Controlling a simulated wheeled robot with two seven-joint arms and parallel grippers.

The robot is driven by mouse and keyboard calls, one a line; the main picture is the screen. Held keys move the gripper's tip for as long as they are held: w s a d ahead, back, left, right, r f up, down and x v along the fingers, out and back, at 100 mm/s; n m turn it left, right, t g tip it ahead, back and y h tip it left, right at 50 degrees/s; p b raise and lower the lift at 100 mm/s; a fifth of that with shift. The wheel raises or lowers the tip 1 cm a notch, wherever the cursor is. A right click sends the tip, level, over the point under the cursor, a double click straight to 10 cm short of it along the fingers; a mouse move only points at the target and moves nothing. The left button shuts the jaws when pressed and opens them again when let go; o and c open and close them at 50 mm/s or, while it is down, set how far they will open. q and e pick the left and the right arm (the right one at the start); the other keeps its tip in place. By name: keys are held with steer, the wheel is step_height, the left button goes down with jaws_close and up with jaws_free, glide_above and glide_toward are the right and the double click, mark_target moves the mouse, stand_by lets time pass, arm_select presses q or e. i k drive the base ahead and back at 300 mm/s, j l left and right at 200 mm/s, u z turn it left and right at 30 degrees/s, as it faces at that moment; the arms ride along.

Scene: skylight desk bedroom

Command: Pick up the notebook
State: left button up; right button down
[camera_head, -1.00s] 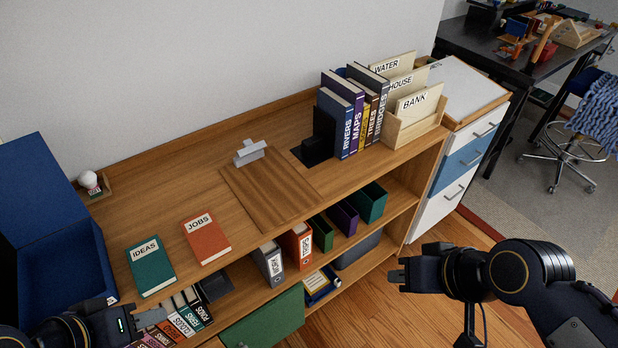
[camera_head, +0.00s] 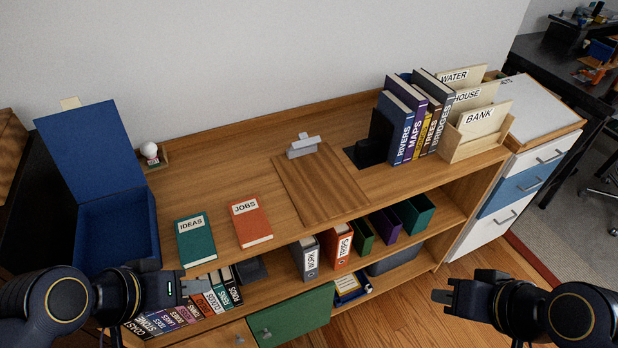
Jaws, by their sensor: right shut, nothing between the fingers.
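Two notebooks lie flat on the wooden shelf top: a green one labelled IDEAS (camera_head: 196,241) and an orange-red one labelled JOBS (camera_head: 250,222) to its right. My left gripper (camera_head: 200,288) is in front of and below the IDEAS notebook, apart from it, near the lower row of books. Whether its fingers are open or shut does not show clearly. My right gripper (camera_head: 437,297) is shut and empty, over the floor at the lower right, far from both notebooks.
An open blue box (camera_head: 117,232) stands left of the notebooks. A clipboard (camera_head: 320,184) lies to their right. Upright books (camera_head: 402,124) and a wooden file holder (camera_head: 472,147) stand further right. Binders (camera_head: 306,260) and small books (camera_head: 215,297) fill the shelf below.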

mark_target(196, 245)
steer(key=j+u, duration=0.45)
steer(key=i+j+u, duration=0.2)
steer(key=u, duration=0.2)
steer(key=i+j+u, duration=0.15)
steer(key=j+u, duration=0.3)
